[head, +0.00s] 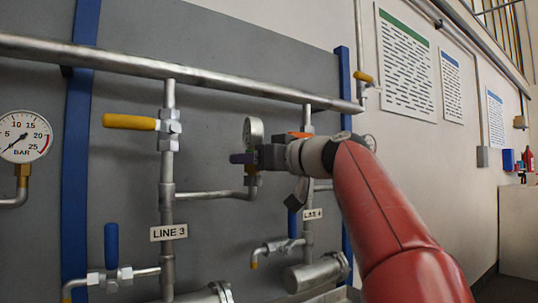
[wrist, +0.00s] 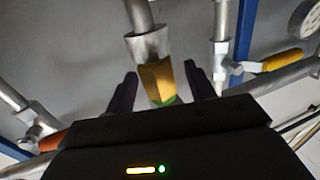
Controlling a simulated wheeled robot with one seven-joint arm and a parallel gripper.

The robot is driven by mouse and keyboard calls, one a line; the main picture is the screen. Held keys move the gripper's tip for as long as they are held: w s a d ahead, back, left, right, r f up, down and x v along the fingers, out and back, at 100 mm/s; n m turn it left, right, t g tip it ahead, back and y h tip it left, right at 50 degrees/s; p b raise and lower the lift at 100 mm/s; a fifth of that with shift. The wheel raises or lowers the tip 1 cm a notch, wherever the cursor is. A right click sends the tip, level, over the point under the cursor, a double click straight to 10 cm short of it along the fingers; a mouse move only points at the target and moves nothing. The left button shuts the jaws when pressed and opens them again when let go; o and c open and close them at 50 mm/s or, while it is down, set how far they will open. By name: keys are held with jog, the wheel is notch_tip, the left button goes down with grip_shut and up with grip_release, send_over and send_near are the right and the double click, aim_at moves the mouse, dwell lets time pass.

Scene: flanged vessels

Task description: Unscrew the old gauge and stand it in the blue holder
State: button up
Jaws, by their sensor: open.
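In the wrist view, the open dark fingers stand either side of the brass stem (wrist: 156,80), with a gap on each side. The stem meets a steel fitting (wrist: 148,45), and a green patch shows at its lower end. The dial is hidden in the wrist view. A small blue object (head: 508,160) sits far right; I cannot tell whether it is the blue holder.
Another gauge (head: 23,137) with a white dial is at the left. Yellow-handled valve (head: 130,122) and blue-handled valve (head: 111,245) are on LINE 3. A long pipe (head: 190,72) crosses above my gripper. A pale cabinet (head: 518,230) stands far right, with a red item (head: 529,159) above.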

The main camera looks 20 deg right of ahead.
jog(key=shift+w+a, duration=0.4)
jog(key=shift+w, duration=0.2)
grip_shut()
jog(key=shift+w+d+n+g+y, duration=0.1)
jog(key=shift+n+g+y, duration=0.75)
jog(key=shift+y, duration=0.25)
jog(key=n+g+y, duration=0.3)
jog(key=g, duration=0.1)
jog(key=shift+s+a+n, duration=0.2)
jog(key=shift+s+n, duration=0.05)
jog(key=shift+s, duration=0.05)
grip_release()
jog(key=shift+v, duration=3.9)
